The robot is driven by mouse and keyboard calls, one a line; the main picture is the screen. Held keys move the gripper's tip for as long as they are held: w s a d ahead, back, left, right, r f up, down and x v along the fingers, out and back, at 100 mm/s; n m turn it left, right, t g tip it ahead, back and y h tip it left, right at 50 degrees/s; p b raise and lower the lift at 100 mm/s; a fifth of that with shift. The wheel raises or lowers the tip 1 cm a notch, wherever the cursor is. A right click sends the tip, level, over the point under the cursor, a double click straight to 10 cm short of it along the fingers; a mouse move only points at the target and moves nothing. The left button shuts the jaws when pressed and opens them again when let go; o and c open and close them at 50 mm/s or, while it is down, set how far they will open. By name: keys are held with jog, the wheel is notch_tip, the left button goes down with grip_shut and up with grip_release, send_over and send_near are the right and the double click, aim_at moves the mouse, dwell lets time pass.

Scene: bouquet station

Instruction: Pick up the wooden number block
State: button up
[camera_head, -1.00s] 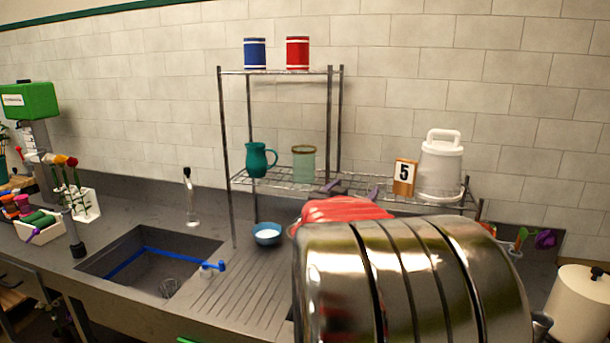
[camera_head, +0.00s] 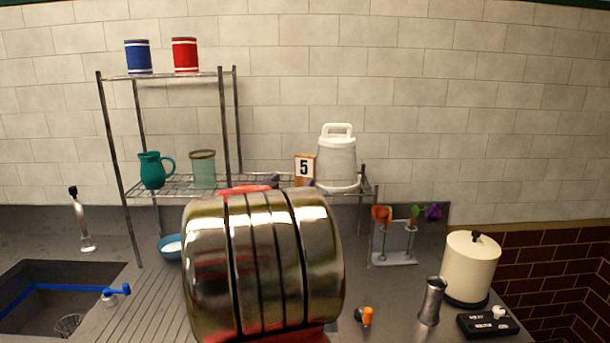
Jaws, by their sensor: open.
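The wooden number block (camera_head: 304,167) stands upright on the lower wire shelf, its white face with a black "5" towards me. Its brown wooden edge shows, and its foot is partly covered. It is close to the left side of a pale lidded container (camera_head: 337,160). My gripper (camera_head: 291,183) shows only as small dark-purple finger parts just above my shiny arm. The fingers are apart, with the right one overlapping the block's lower area in the picture. Their depth and any contact cannot be told. Most of the gripper is hidden behind my arm.
The wire rack (camera_head: 228,130) has uprights left of the block. A teal jug (camera_head: 153,170) and a green glass jar (camera_head: 203,168) share the lower shelf; blue (camera_head: 138,57) and red (camera_head: 185,55) cans stand above. A flower stand (camera_head: 395,258) and cream canister (camera_head: 470,266) are at right.

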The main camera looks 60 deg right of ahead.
aim_at(304, 170)
jog(key=shift+w+d, duration=0.2)
jog(key=shift+d, duration=1.75)
jog(key=shift+w+d, duration=0.2)
jog(key=shift+d, duration=2.4)
jog(key=shift+c, duration=0.5)
jog(key=c, duration=1.1)
jog(key=shift+r, duration=0.1)
notch_tip(304, 170, up, 10)
jog(key=shift+f, duration=0.1)
